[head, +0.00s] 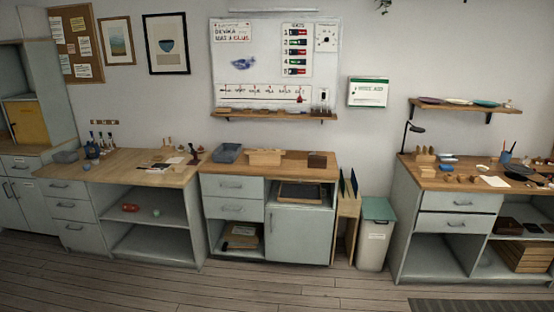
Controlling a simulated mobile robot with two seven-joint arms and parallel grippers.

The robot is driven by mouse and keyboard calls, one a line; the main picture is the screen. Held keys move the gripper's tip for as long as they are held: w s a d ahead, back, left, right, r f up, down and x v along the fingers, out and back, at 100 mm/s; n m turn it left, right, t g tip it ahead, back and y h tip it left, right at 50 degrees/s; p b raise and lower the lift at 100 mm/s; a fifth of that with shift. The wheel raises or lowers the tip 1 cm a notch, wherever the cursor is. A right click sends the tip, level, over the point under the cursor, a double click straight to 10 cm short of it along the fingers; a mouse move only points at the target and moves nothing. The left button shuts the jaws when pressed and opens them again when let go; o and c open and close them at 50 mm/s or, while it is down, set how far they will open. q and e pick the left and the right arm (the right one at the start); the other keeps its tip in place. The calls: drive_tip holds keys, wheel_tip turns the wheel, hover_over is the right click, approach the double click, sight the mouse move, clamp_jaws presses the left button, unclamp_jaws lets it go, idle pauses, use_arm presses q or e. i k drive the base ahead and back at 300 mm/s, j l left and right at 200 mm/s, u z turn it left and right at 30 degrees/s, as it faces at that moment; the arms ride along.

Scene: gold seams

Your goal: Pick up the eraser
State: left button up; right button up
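I see no eraser that I can tell for sure. A whiteboard (275,62) hangs on the back wall, with a narrow wooden ledge (275,116) under it. Small items lie along this ledge, among them a brownish one (224,109) at its left end; they are too small to name. A dark brown block (317,160) sits on the middle counter, and I cannot tell what it is. Neither of my grippers is in view.
A left counter (120,166), a middle counter (290,172) and a right counter (430,183) line the wall, holding small items. A lidded bin (375,240) stands between the middle and right ones. The wooden floor (250,288) in front is clear except for a dark mat (480,305).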

sight(220, 110)
drive_tip(key=i+u, duration=0.2)
drive_tip(key=i, duration=0.6)
drive_tip(key=i+l+u, duration=0.15)
drive_tip(key=i, duration=0.65)
drive_tip(key=i+j, duration=0.2)
drive_tip(key=i, duration=0.2)
drive_tip(key=i+j, duration=0.25)
drive_tip(key=i, duration=0.2)
drive_tip(key=i+j+u, duration=0.1)
drive_tip(key=i, duration=0.3)
drive_tip(key=i+j+u, duration=0.15)
drive_tip(key=i+j, duration=0.5)
drive_tip(key=j, duration=0.15)
